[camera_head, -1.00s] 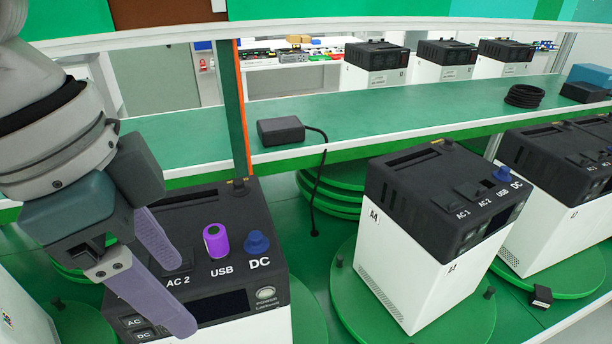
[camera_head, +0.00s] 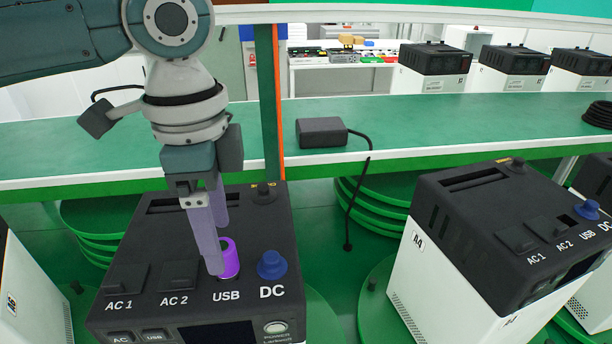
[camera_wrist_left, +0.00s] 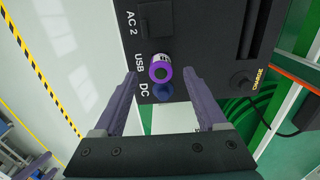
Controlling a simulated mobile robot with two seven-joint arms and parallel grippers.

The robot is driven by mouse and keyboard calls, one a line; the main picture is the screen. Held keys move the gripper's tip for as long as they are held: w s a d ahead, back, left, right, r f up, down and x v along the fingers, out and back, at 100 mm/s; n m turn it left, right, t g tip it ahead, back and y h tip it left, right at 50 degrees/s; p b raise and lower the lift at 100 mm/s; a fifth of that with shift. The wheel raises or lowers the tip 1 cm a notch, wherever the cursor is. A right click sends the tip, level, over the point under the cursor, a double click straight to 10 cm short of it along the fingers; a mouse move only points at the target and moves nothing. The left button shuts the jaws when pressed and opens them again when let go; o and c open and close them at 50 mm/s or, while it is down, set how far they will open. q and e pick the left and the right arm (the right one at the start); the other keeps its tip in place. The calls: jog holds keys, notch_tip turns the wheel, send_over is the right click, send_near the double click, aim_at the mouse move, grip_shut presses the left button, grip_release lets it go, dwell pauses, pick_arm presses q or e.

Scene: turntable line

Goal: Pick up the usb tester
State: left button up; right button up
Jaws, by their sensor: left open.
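The usb tester is a small purple cylinder (camera_head: 230,259) standing upright at the USB label on top of the black-and-white power station (camera_head: 130,254). It also shows in the left wrist view (camera_wrist_left: 161,68), beyond and between the fingers. My left gripper (camera_head: 218,238) points down at the tester, with its pale purple fingers open. In the head view one finger partly covers the tester's left side. In the wrist view the fingers (camera_wrist_left: 168,88) stand to either side with a gap around it. I cannot tell whether either finger touches it. My right gripper is not in view.
A blue DC plug (camera_head: 272,265) sits close to the right of the tester. A second power station (camera_head: 470,225) stands at the right. A green shelf (camera_head: 420,115) behind carries a black adapter (camera_head: 322,132) with a hanging cable.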

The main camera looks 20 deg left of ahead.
aim_at(233, 270)
pick_arm(q)
jog(key=shift+f, duration=1.15)
grip_shut()
